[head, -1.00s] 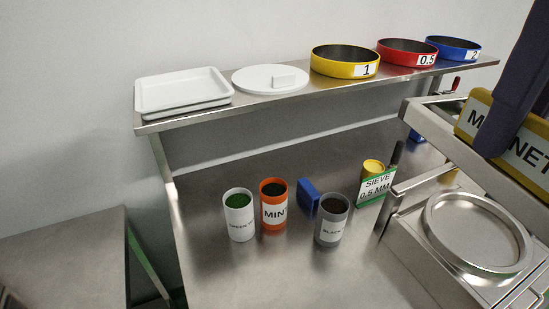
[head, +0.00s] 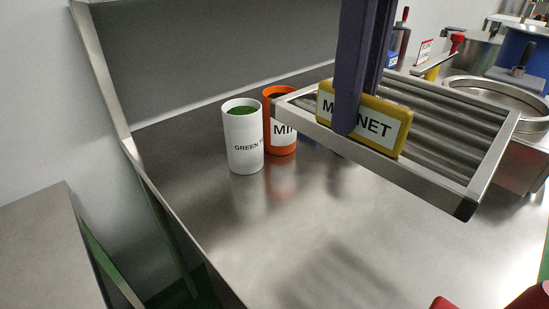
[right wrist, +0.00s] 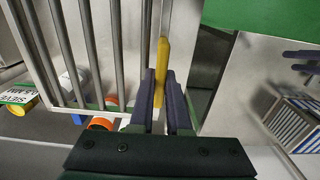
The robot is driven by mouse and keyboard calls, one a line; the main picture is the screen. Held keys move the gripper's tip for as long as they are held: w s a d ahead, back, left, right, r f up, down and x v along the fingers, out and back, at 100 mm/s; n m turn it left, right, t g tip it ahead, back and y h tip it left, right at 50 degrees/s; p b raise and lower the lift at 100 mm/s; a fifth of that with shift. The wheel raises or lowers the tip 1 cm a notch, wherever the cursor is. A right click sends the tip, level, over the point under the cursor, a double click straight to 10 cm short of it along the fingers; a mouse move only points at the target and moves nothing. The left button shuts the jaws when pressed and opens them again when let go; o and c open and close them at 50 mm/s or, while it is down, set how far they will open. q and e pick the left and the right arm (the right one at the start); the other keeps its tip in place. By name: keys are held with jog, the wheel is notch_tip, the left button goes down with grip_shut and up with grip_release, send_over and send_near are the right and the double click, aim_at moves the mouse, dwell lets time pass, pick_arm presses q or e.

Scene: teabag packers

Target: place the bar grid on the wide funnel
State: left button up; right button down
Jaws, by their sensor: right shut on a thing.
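The bar grid (head: 428,182) is a steel frame with parallel bars and a yellow block marked MAGNET. It hangs above the table, slightly tilted in the picture. My right gripper (head: 350,126) is shut on the yellow block; the right wrist view shows its fingers (right wrist: 160,76) on either side of that block, with the grid (right wrist: 30,52) to the left. A wide round steel rim (head: 464,82), seemingly the wide funnel, is at the upper right, partly behind the grid and apart from it as far as I can tell. My left gripper is not in view.
A white cup (head: 243,150) of green stuff and an orange cup (head: 281,145) stand behind the grid's left corner. Steel and blue equipment crowds the back right. Red parts (head: 530,297) show at the lower right. The table's front middle (head: 300,240) is clear.

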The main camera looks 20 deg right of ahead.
pick_arm(q)
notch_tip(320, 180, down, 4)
jog(key=b, duration=0.3)
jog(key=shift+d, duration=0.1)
pick_arm(e)
notch_tip(320, 180, down, 20)
jog(key=shift+d+r, duration=0.1)
jog(key=shift+r, duration=0.05)
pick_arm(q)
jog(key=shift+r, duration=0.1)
pick_arm(e)
jog(key=c, duration=0.9)
grip_release()
